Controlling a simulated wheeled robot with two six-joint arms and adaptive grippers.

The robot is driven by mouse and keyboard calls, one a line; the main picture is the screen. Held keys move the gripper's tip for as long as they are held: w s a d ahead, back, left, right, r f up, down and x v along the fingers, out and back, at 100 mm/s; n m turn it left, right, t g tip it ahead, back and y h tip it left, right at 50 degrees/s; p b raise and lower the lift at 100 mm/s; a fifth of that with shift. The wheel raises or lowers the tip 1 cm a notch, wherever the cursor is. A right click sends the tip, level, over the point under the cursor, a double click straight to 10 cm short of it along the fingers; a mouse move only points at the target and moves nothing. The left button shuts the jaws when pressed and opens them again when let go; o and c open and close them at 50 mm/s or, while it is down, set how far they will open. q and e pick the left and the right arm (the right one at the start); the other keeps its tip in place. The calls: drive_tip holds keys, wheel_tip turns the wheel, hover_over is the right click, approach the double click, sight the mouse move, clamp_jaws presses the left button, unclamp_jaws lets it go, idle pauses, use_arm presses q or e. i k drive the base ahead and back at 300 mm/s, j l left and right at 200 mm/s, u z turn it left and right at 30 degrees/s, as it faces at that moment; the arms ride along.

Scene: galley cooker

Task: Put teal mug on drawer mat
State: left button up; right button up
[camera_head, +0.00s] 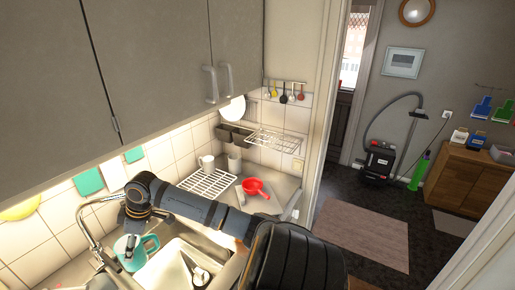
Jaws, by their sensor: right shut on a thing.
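The teal mug (149,246) is at the lower left, above or beside the sink area. My right gripper (129,254) points down at it and is shut on it, at the mug's left side. Whether the mug touches a surface below cannot be told. My right arm crosses the counter from the lower middle and hides part of it. I cannot make out the drawer mat. My left gripper is not in view.
A chrome tap (88,228) stands close left of the mug. The sink (165,271) is below my arm. Behind it are a white wire rack (208,184), a white mug (206,162) and a red strainer (254,186). Grey wall cabinets (150,60) hang above.

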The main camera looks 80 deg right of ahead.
sight(262, 206)
drive_tip(key=k+l, duration=0.15)
drive_tip(key=l, duration=0.25)
drive_tip(key=k+l, duration=0.15)
drive_tip(key=l, duration=0.2)
drive_tip(key=k+l, duration=0.15)
drive_tip(key=l, duration=0.25)
drive_tip(key=k+l, duration=0.2)
drive_tip(key=l, duration=0.15)
drive_tip(key=k+l, duration=0.15)
drive_tip(key=l, duration=0.25)
drive_tip(key=k+l, duration=0.15)
drive_tip(key=l, duration=0.2)
drive_tip(key=i+l, duration=0.15)
